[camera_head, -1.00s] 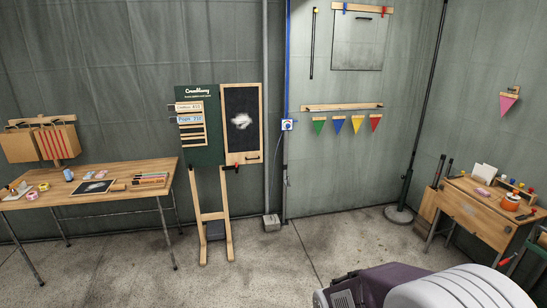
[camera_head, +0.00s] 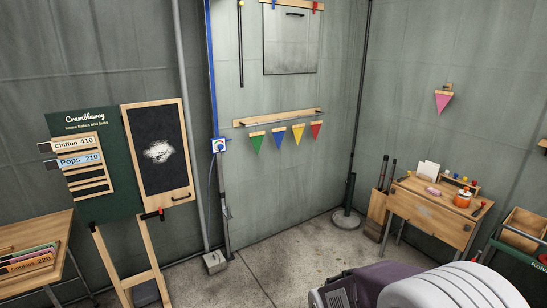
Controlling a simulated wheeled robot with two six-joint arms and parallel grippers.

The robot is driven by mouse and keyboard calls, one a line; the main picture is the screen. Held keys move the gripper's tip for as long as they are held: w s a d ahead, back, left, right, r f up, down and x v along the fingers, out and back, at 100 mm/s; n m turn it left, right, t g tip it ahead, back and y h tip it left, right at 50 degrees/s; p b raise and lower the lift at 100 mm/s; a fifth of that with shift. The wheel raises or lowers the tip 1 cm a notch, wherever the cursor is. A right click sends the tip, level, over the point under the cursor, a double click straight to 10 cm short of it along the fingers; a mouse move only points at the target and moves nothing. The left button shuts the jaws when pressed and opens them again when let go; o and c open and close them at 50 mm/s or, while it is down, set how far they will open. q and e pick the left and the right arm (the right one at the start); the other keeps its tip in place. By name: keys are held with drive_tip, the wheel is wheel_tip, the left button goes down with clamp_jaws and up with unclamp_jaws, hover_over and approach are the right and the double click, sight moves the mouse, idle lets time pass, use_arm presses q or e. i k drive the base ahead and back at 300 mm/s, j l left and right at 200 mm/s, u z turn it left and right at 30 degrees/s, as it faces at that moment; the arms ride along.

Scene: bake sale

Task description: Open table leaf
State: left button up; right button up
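A small wooden table (camera_head: 462,203) stands by the right wall. A wooden panel (camera_head: 425,222) slopes or hangs at its front, with a small dark fitting near its right end. I cannot tell from here whether this panel is the leaf or how it is hinged. A second wooden table (camera_head: 38,226) shows partly at the left edge, and no leaf can be made out on it. Neither of my grippers is in view.
An orange pot (camera_head: 463,199) and a white card (camera_head: 428,170) are on the small table. A wooden bin (camera_head: 522,231) stands right of it, a black pole base (camera_head: 346,218) left. A green sign easel (camera_head: 95,165) stands at left. Open concrete floor (camera_head: 290,262) lies between.

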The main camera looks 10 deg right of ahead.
sight(448, 224)
drive_tip(key=i+l+z, duration=0.1)
drive_tip(key=z, duration=0.3)
drive_tip(key=i+z, duration=0.3)
drive_tip(key=z, duration=0.15)
drive_tip(key=i+z, duration=0.2)
drive_tip(key=z, duration=0.2)
drive_tip(key=i+j+z, duration=0.1)
drive_tip(key=z, duration=0.3)
drive_tip(key=i+z, duration=0.5)
drive_tip(key=i, duration=0.85)
drive_tip(key=i+u, duration=0.35)
drive_tip(key=i, duration=1.45)
